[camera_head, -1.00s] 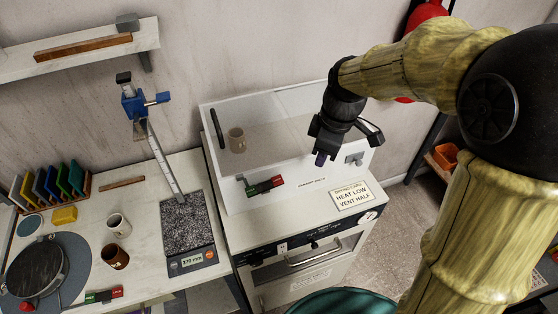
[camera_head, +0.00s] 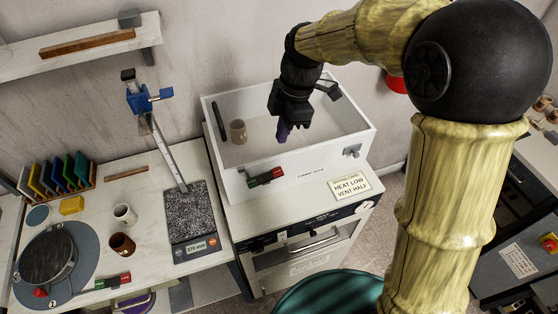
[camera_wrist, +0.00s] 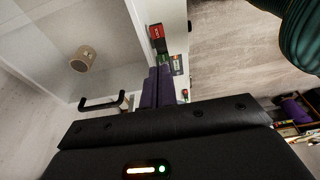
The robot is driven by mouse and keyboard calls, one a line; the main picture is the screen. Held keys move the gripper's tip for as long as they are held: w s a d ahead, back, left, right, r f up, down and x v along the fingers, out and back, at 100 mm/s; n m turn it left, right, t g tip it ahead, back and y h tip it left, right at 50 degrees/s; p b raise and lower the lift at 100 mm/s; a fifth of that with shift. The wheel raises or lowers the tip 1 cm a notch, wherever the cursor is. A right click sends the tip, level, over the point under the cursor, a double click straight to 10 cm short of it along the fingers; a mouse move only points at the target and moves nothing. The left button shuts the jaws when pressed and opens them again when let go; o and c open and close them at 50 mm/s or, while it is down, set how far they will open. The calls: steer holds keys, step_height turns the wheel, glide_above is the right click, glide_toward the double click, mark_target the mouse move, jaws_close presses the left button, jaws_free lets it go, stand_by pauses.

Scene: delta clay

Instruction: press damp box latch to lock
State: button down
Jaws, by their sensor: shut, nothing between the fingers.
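The white damp box (camera_head: 300,187) stands on a white cabinet, its top open or clear; I cannot tell which. A red-and-green piece (camera_head: 265,177) sits at its front wall, left of the label. It also shows in the wrist view, with a red part (camera_wrist: 157,36). A small grey fitting (camera_head: 352,151) is at the right of the front wall. I cannot tell for certain which is the latch. My gripper (camera_head: 283,132) is shut and empty over the box, purple fingertips down, apart from both pieces in the head view. The purple fingers (camera_wrist: 155,88) partly cover the green part in the wrist view.
A beige mug (camera_head: 238,132) and a black handle (camera_head: 219,119) are at the box's left. A "heat low, vent half" card (camera_head: 350,186) lies on the cabinet top. The left bench holds a scale (camera_head: 194,247), cups and a wheel (camera_head: 48,259).

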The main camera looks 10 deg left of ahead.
steer(key=p, duration=0.2)
glide_above(276, 172)
steer(key=x, duration=0.2)
steer(key=d+x, duration=0.1)
steer(key=x, duration=0.4)
steer(key=shift+w+d+f, duration=0.2)
steer(key=shift+w, duration=0.05)
steer(key=shift+w+d+f+p, duration=0.15)
steer(key=shift+f+p, duration=0.25)
steer(key=shift+f, duration=0.65)
steer(key=shift+w+d+f+p, duration=0.15)
steer(key=shift+f+p, duration=0.2)
steer(key=shift+f, duration=0.7)
